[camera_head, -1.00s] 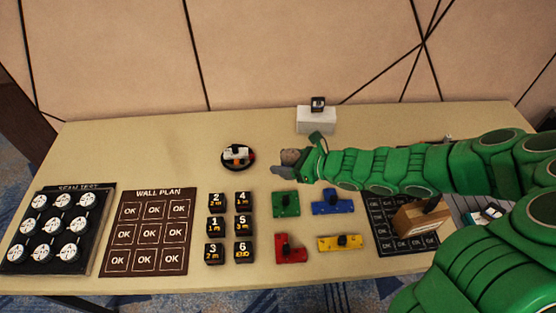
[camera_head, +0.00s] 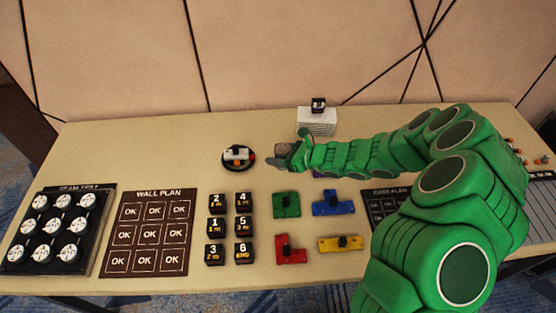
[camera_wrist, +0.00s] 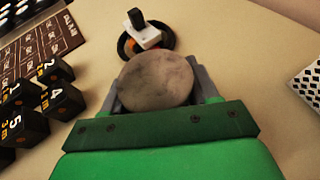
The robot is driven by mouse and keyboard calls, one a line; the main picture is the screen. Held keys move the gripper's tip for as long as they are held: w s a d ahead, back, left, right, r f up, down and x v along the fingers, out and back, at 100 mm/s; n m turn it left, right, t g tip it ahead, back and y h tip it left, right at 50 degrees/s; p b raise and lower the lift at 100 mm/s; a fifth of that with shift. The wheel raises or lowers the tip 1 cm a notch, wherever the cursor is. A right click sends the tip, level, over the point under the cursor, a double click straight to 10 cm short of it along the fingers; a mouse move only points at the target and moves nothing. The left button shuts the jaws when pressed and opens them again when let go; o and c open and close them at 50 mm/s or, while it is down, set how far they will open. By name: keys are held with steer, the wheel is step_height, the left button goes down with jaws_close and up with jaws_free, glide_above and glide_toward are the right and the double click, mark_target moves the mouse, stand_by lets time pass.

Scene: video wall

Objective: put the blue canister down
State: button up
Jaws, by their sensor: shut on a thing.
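My gripper (camera_head: 283,156) is over the middle of the table, right of the black round base. It is shut on a round-ended, mottled grey-beige thing (camera_wrist: 158,78), which also shows in the head view (camera_head: 283,149). In the wrist view its round face is toward the camera, with a grey jaw on each side. Its sides are hidden and no blue shows on it, so I cannot confirm that it is the blue canister. I cannot tell whether it touches the table.
The black round base (camera_head: 238,158) with a white block on it is close by on the left. Numbered black blocks (camera_head: 229,228), a green piece (camera_head: 286,205) and a blue piece (camera_head: 333,203) stand nearer the front. A white box (camera_head: 317,122) stands behind. The table's back left is bare.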

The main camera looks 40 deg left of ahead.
steer(key=shift+w+a+f, duration=0.15)
steer(key=shift+a+f, duration=0.05)
steer(key=shift+f, duration=1.65)
steer(key=shift+f, duration=0.15)
steer(key=o, duration=1.1)
steer(key=shift+w+d+r, duration=0.15)
steer(key=shift+d+r, duration=0.15)
steer(key=shift+r, duration=0.05)
steer(key=shift+v, duration=5.6)
steer(key=shift+f, duration=0.1)
